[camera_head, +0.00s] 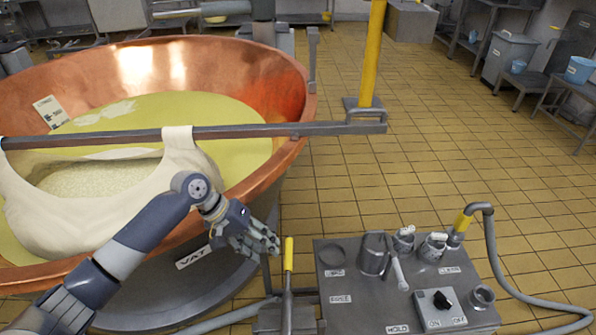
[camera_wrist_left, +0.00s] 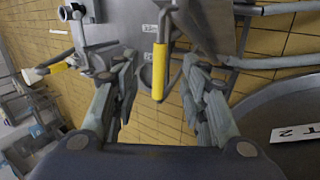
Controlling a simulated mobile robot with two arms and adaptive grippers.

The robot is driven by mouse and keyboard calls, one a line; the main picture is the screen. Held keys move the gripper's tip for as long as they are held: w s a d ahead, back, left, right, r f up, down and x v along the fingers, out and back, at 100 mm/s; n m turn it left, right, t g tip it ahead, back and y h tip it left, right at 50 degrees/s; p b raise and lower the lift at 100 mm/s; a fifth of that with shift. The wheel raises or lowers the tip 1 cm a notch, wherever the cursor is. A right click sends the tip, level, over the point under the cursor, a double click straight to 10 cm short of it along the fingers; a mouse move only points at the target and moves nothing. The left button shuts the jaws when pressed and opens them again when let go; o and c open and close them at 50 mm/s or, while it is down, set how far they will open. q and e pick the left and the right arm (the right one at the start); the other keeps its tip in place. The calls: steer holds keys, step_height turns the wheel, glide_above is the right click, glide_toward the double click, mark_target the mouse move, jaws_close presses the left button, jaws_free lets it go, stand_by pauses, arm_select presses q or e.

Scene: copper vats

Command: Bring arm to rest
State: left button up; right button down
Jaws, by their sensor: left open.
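My left arm reaches in from the lower left in the head view. My left gripper (camera_head: 262,243) is open and empty, just in front of the copper vat (camera_head: 291,150). It is left of and a little above a yellow-handled lever (camera_head: 289,254). In the left wrist view the open fingers of the gripper (camera_wrist_left: 163,95) frame the same yellow handle (camera_wrist_left: 159,72), which lies beyond the fingertips. I cannot tell if anything touches the handle. My right gripper is not in view.
A grey panel (camera_head: 355,309) with cups, a hose and a knob (camera_head: 441,300) stands right of the gripper. A metal bar (camera_head: 260,130) carrying a white cloth (camera_head: 60,215) lies across the vat. A yellow post (camera_head: 372,55) rises at its end. The tiled floor (camera_head: 440,150) at right is clear.

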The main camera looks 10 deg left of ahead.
arm_select(q)
steer(key=s+a+f+t+y, duration=0.1)
steer(key=s+a+f, duration=0.15)
steer(key=f, duration=0.75)
steer(key=s+a+f+n+y, duration=0.1)
steer(key=s+a+f+y, duration=0.15)
steer(key=f, duration=0.75)
steer(key=s+a+f+t+y, duration=0.1)
steer(key=s+a+f, duration=0.15)
steer(key=f, duration=0.75)
steer(key=s+f+m+g+y, duration=0.1)
steer(key=s+f+m+y, duration=0.1)
steer(key=s+f, duration=1.1)
steer(key=s+d+f+m, duration=0.1)
steer(key=s+f+m, duration=0.1)
steer(key=s, duration=0.9)
steer(key=s+d+f+m+g, duration=0.1)
steer(key=s+d+f+m, duration=0.1)
steer(key=s, duration=0.9)
steer(key=shift+s+d, duration=0.15)
steer(key=shift+d, duration=0.1)
